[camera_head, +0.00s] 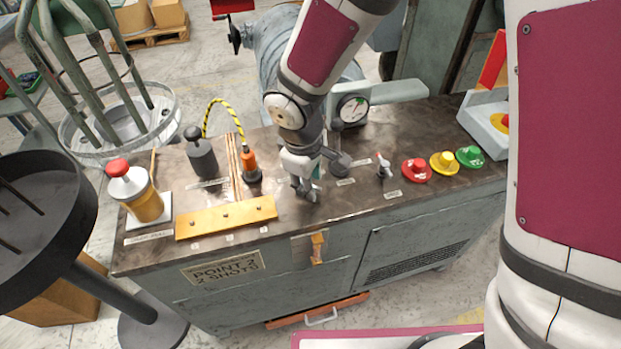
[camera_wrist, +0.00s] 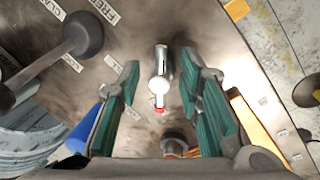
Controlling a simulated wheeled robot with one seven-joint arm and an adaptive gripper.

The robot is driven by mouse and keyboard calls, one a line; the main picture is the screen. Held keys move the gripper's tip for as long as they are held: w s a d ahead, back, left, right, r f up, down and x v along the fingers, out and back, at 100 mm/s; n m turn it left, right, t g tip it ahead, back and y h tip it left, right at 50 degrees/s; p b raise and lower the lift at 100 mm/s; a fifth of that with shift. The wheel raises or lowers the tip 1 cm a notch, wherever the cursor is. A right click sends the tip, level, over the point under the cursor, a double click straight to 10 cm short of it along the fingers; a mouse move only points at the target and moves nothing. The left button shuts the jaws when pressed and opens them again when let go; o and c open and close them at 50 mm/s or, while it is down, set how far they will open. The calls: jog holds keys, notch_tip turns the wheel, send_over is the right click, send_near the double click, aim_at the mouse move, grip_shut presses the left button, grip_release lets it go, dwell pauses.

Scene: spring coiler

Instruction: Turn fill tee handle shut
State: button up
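A small silver-and-white tee handle with a red tip (camera_wrist: 160,78) shows in the wrist view, above the dark bench top. Its white bar points toward the bottom of the picture. My gripper (camera_wrist: 160,64) is open, with one green-padded finger on each side of the handle. Clear gaps show on both sides, so neither finger appears to touch it. In the head view my gripper (camera_head: 305,188) points down close over the bench, and I cannot make out the handle beneath it. Another small silver valve with a red-tipped lever (camera_head: 382,165) stands farther right.
A dark round knob (camera_head: 340,162) stands just right of my gripper; it also shows in the wrist view (camera_wrist: 84,34). Red (camera_head: 416,170), yellow (camera_head: 444,162) and green (camera_head: 470,156) buttons sit farther right.

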notch_tip(320, 180, up, 12)
jog(key=s+a, duration=0.1)
jog(key=s, duration=0.1)
jog(key=shift+f, duration=0.1)
dwell(0.3)
jog(key=s+d+r+m+t+y+p, duration=0.1)
jog(key=s+d+r+m+p, duration=0.5)
jog(key=s+d+r+m, duration=0.6)
jog(key=s+d+r+t, duration=0.1)
jog(key=s+d+r, duration=0.4)
jog(key=s+d, duration=0.3)
jog(key=shift+s+r+p, duration=0.2)
jog(key=shift+r+p, duration=0.2)
